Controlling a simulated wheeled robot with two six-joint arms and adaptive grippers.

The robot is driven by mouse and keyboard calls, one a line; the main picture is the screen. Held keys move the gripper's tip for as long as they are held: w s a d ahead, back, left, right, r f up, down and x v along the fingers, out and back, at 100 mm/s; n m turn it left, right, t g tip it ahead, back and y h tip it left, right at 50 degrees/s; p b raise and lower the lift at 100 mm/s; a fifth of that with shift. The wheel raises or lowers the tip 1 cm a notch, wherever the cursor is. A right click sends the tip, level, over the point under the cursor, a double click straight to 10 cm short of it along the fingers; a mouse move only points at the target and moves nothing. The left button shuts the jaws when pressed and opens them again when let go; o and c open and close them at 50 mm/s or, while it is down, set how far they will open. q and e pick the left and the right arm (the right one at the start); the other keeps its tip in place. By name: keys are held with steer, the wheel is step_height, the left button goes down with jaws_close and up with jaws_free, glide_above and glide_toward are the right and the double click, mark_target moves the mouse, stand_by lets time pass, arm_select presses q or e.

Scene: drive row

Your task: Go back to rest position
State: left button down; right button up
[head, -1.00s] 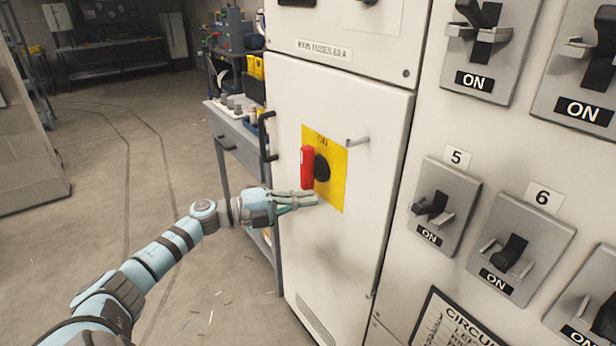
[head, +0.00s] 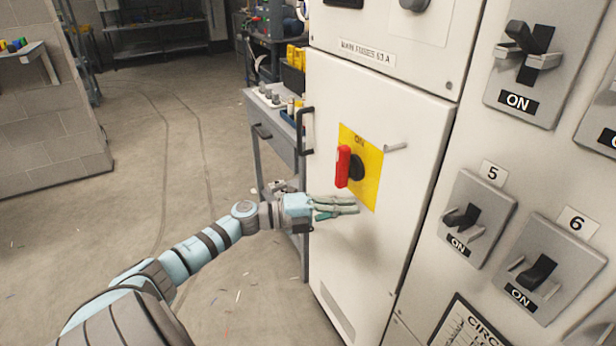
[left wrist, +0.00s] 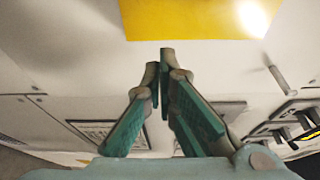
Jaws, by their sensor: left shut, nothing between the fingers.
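My left gripper (head: 350,207) is shut and empty in the head view. It is in front of the white cabinet door (head: 345,262), just below the red rotary handle (head: 343,167) on its yellow plate (head: 369,186). The red handle stands upright, and the plate reads ON. In the left wrist view the fingers (left wrist: 164,65) come together at their tips, below the yellow plate (left wrist: 195,18). A gap between the gripper and the red handle shows. My right gripper is not in view.
A black door handle (head: 304,131) is on the door's left edge. Switches marked ON, such as number 5 (head: 464,216) and number 6 (head: 537,271), are on the right panel. A grey workbench (head: 272,128) stands behind the cabinet. The floor at left is open.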

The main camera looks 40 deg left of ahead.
arm_select(q)
steer(key=p+v, duration=0.2)
steer(key=v, duration=0.7)
steer(key=shift+a, duration=0.3)
steer(key=shift+s+f, duration=0.1)
